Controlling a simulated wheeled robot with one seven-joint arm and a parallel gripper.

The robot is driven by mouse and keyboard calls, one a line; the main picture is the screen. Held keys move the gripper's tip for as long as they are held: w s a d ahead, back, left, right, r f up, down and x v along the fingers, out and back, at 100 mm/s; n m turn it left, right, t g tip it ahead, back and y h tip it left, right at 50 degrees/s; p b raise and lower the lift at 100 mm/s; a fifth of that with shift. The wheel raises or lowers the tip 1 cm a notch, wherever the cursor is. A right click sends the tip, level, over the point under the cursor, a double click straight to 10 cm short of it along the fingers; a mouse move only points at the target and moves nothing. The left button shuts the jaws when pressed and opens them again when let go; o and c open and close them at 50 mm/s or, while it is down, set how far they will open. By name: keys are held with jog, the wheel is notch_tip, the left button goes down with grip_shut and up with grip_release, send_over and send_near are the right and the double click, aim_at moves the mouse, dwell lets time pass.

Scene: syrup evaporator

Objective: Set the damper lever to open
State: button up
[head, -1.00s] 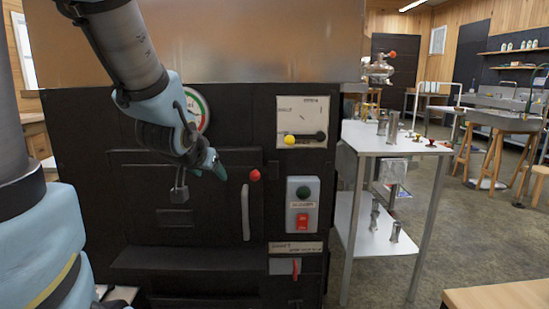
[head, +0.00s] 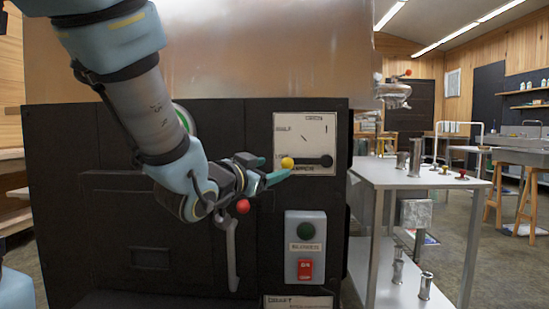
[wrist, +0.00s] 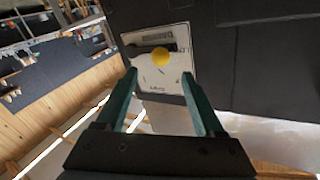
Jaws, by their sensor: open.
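The damper lever is a dark bar with a yellow knob (head: 287,163), lying roughly level to the left of its round pivot (head: 326,161). It sits low on a white scale plate (head: 304,133) with an OPEN label at the top and HALF at the left. My gripper (head: 277,168) is open, its teal fingers close to the knob from the left. In the wrist view, the knob (wrist: 160,57) shows between the two finger lines, just beyond the tips (wrist: 159,78). I cannot tell whether a finger touches it.
Below the plate is a blower switch box (head: 305,247) with green and red buttons. A red knob (head: 242,207) and a firebox door handle (head: 232,255) are beneath my wrist. A white side table (head: 400,175) with metal cups stands at right.

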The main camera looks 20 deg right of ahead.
aim_at(285, 163)
jog(key=shift+w+d+r+p, duration=0.5)
jog(key=shift+w+d+p, duration=0.35)
jog(key=shift+p, duration=1.85)
jog(key=p, duration=0.1)
jog(key=d+p, duration=0.1)
jog(key=p, duration=0.1)
jog(key=shift+w+f+p, duration=0.15)
jog(key=shift+f+p, duration=0.15)
jog(key=p+x, duration=0.2)
jog(key=p, duration=0.2)
jog(key=shift+w+r, duration=0.1)
jog(key=shift+r, duration=0.05)
jog(key=shift+w+d+f+p, duration=0.25)
jog(key=shift+d+p, duration=0.2)
jog(key=shift+p, duration=0.05)
jog(key=shift+x, duration=1.15)
jog(key=shift+f, duration=0.1)
jog(key=shift+c, duration=0.3)
grip_shut()
jog(key=shift+s+d, duration=0.1)
jog(key=shift+s, duration=0.05)
